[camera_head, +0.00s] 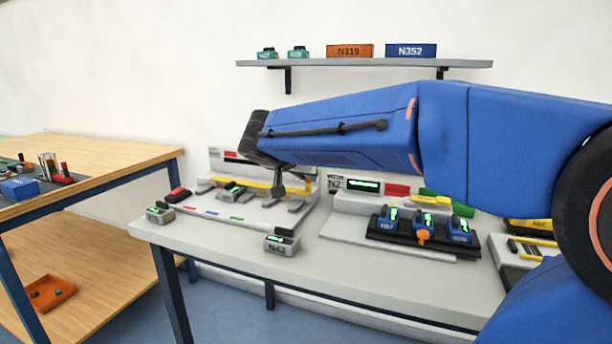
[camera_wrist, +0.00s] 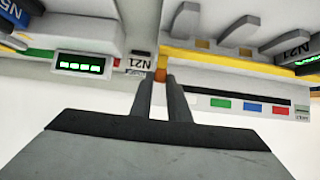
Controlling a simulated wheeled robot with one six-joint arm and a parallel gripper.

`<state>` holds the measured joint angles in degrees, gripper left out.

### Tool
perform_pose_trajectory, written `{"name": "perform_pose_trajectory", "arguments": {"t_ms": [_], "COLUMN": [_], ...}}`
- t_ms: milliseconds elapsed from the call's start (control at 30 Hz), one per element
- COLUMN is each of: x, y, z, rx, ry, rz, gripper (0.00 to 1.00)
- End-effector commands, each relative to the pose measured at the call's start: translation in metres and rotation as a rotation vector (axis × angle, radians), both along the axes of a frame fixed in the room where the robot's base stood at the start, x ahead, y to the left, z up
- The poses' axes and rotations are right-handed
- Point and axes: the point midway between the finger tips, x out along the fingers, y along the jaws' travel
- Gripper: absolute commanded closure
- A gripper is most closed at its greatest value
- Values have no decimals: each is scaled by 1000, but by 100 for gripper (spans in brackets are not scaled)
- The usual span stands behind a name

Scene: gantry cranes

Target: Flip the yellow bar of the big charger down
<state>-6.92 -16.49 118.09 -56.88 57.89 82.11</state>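The big charger (camera_head: 253,212) stands on the left part of the grey table, with a row of grey slots. Its yellow bar (camera_head: 230,182) runs lengthwise along the back of the slots. The yellow bar (camera_wrist: 230,62) also crosses the right half of the wrist view and has an orange tab (camera_wrist: 161,75) at its near end. My gripper (camera_head: 279,190) is at the bar's right end. In the wrist view my gripper (camera_wrist: 161,88) has its fingers a small gap apart, with the tab between or just beyond the tips. I cannot tell whether they touch it.
A second charger (camera_head: 345,228) with blue batteries stands right of the big one; a third (camera_head: 530,250) is partly hidden by my arm. A battery marked N42 (camera_head: 281,243) lies at the table's front edge. A shelf (camera_head: 364,63) hangs above. A wooden table (camera_head: 110,160) stands left.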

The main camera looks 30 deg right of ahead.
Motion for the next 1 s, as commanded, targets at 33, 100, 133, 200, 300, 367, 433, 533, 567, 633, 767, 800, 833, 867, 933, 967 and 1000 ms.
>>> {"name": "perform_pose_trajectory", "arguments": {"t_ms": [33,100,133,200,300,367,433,533,567,633,767,800,833,867,933,967,1000], "x": [0,0,0,0,0,0,-1,-4,-6,-10,-20,-24,-26,-29,-34,-36,-39], "y": [0,0,0,0,0,0,2,7,9,15,28,32,35,38,45,48,52], "z": [-1,-1,-1,-1,-1,0,1,5,7,12,23,27,29,32,38,40,44], "rx": [1,1,1,1,0,1,1,1,1,1,1,1,1,1,1,1,1], "ry": [2,2,2,2,1,1,1,-1,-1,-1,-1,-1,-1,-1,-1,-1,-1], "rz": [0,0,0,-1,-1,0,0,2,2,2,4,4,4,4,4,4,4], "gripper": [75,66,66,66,66,66,66,66,66,66,66,66,66,66,66,66,66]}}
